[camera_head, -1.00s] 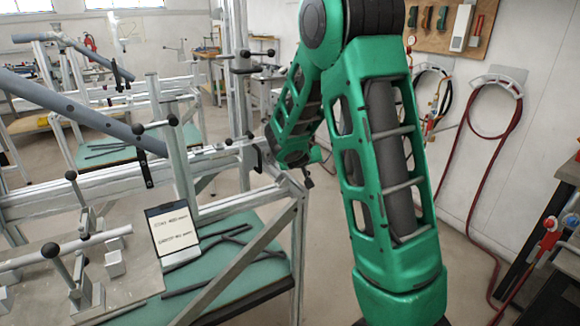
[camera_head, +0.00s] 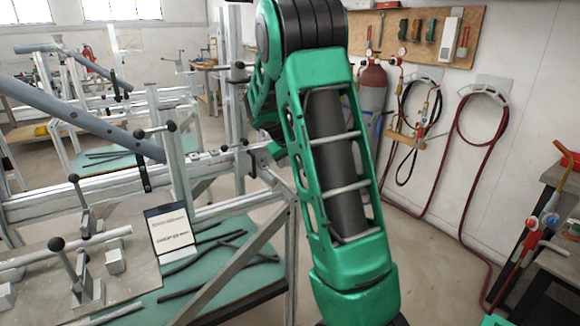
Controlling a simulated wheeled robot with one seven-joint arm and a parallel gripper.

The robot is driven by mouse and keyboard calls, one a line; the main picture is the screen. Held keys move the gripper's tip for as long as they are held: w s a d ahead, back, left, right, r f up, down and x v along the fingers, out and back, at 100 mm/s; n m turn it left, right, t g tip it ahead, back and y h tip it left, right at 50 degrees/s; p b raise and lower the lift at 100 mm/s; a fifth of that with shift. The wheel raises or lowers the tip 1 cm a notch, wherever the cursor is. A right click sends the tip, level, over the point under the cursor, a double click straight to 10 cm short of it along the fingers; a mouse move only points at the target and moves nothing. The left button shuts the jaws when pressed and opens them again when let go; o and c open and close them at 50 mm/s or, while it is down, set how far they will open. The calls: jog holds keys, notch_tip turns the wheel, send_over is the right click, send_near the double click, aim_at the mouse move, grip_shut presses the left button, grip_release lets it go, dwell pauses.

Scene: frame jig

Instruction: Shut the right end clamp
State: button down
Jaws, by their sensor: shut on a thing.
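The right end of the long metal rail (camera_head: 110,185) reaches to just left of my green arm. Small black-handled clamp parts (camera_head: 244,148) sit at that rail end, partly lost against the frame behind. I cannot tell from this view whether that end clamp is open or shut. My green arm rises in front and bends over towards the rail end. Its far part comes down beside the clamp parts. My gripper's fingers are hidden behind my arm, so what they touch does not show.
A round grey tube (camera_head: 85,117) slants down across the rail to another clamp (camera_head: 155,131). A label card (camera_head: 170,232) stands below the rail. A plate with toggle clamps (camera_head: 85,262) is at lower left. Red hoses (camera_head: 455,160) hang on the right wall. The floor between is clear.

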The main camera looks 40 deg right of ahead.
jog(key=shift+w+a+r, duration=0.1)
jog(key=shift+w+a, duration=0.1)
jog(key=shift+w, duration=0.05)
jog(key=c, duration=1.9)
grip_release()
jog(key=shift+o, duration=0.2)
jog(key=shift+s, duration=0.15)
jog(key=shift+d, duration=0.1)
jog(key=v, duration=1)
jog(key=shift+a+r, duration=0.25)
